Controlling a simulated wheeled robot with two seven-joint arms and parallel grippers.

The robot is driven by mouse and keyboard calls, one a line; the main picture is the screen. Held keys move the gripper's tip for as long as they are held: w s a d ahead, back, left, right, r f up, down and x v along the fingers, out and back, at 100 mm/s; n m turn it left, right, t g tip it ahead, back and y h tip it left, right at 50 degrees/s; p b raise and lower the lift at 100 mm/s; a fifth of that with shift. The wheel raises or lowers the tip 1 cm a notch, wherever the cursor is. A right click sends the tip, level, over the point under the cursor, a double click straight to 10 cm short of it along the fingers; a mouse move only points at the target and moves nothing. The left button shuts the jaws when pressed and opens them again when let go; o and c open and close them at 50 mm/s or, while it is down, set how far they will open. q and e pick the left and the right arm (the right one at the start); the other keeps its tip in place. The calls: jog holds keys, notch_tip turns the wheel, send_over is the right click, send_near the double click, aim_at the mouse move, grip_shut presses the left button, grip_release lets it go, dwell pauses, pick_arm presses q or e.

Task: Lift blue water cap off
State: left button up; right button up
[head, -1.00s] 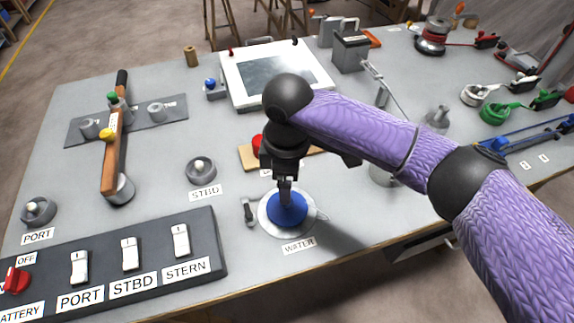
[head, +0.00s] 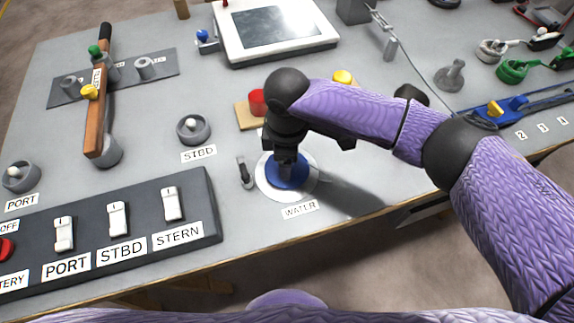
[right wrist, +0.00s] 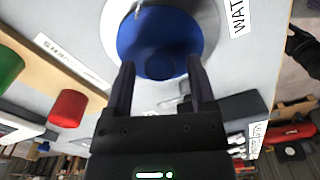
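The blue water cap (head: 288,172) is a round disc in a pale ring (head: 262,190) on the table, behind the WATER label (head: 300,209). My right gripper (head: 287,160) points down over it. In the right wrist view the cap (right wrist: 160,30) shows a small round knob (right wrist: 158,67). The fingers of my right gripper (right wrist: 160,64) are apart, one on each side of the knob, with gaps visible. I cannot tell how far down they reach beside it. A dark claw-like shape (right wrist: 303,45) at the right edge may be my left gripper.
A small dark lever (head: 244,173) stands just left of the ring. A switch panel (head: 190,232) lies at front left. A red button (head: 257,102) and yellow knob (head: 342,77) are behind my arm. The table's front edge is close.

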jog(key=c, duration=0.7)
grip_shut()
pick_arm(q)
jog(key=shift+w+d, duration=0.25)
jog(key=shift+w, duration=0.15)
